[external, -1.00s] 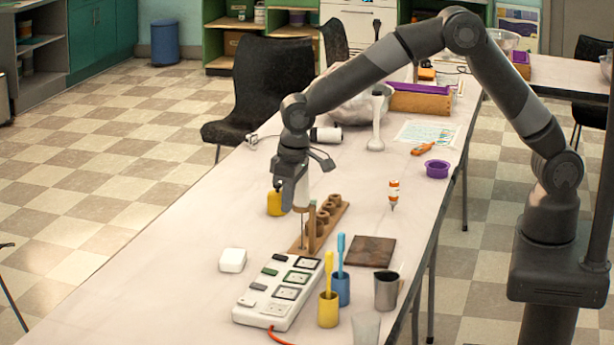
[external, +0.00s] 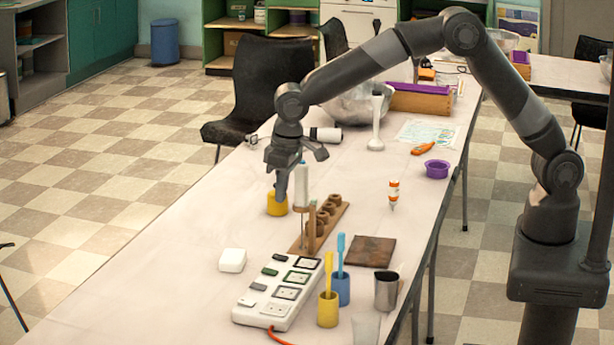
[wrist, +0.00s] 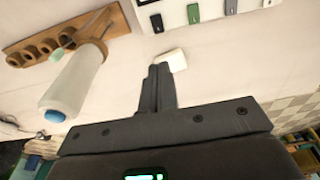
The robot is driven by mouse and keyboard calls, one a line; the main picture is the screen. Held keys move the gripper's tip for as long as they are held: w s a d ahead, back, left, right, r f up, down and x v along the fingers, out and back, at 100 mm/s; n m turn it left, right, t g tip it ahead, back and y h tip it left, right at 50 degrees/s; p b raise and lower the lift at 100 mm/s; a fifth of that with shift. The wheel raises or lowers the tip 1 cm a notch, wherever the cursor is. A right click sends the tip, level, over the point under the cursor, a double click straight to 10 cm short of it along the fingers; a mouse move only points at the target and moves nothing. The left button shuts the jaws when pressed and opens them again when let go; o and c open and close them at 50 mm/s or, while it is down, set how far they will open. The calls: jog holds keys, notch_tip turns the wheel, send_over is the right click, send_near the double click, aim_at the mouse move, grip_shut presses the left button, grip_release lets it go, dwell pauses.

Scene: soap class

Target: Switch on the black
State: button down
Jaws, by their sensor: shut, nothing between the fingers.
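The white power strip (external: 300,312) lies on the table with a row of rocker switches and sockets. Its black switch (wrist: 157,22) shows at the top of the wrist view, beside a green switch (wrist: 193,13), a grey one (wrist: 230,7) and a white one. In the external view the black switch (external: 279,258) is at the strip's far end. My gripper (external: 281,196) is shut and empty, pointing down above the table, beyond the strip and to the left of the white bottle. Its fingers (wrist: 160,70) point toward the strip in the wrist view, apart from it.
A white bottle with blue cap (external: 301,188) stands by a wooden rack with rings (external: 336,218), close right of my gripper. A yellow container (external: 276,208) is near the fingers. A white block (external: 232,260) lies left of the strip. Yellow and blue cups (external: 328,312) stand right.

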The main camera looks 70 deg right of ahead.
aim_at(275, 256)
jog(key=f, duration=0.4)
jog(key=w+f, duration=0.1)
jog(key=f, duration=0.9)
jog(key=shift+w, duration=0.35)
jog(key=shift+w+f, duration=0.1)
jog(key=shift+f, duration=0.1)
jog(key=shift+s+r, duration=0.2)
jog(key=shift+s, duration=0.65)
jog(key=shift+r, duration=0.1)
notch_tip(275, 256, up, 14)
jog(key=s, duration=0.1)
jog(key=shift+s, duration=0.3)
